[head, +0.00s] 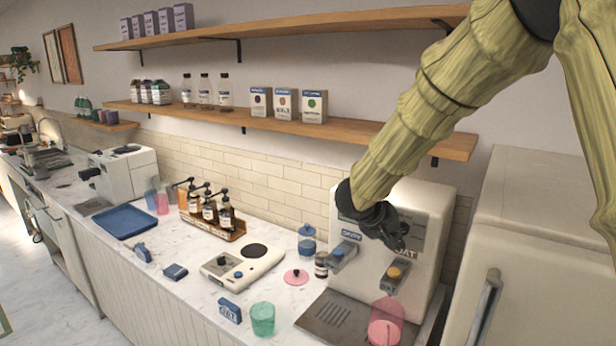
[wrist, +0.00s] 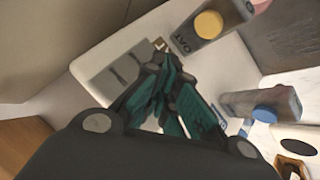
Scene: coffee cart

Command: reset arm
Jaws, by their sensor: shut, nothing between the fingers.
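My gripper (head: 397,236) is in front of the upper front of the white dispenser machine (head: 432,222) in the head view. Its black fingers are together and hold nothing. In the wrist view my gripper (wrist: 163,60) shows its dark and teal fingers closed to a point in front of the white machine (wrist: 215,75). My arm comes in from the upper right of the head view, wrapped in a yellow-green sleeve. Two dispenser blocks stick out of the machine, one with a blue knob (head: 337,253) and one with a yellow knob (head: 394,272).
Below the machine is a drip tray (head: 338,317) with a pink cup (head: 386,322). A green cup (head: 263,319), a scale (head: 242,266), syrup bottles (head: 209,208) and a blue tray (head: 124,222) stand on the counter. A fridge (head: 545,230) is at right. Wooden shelves (head: 290,123) run above.

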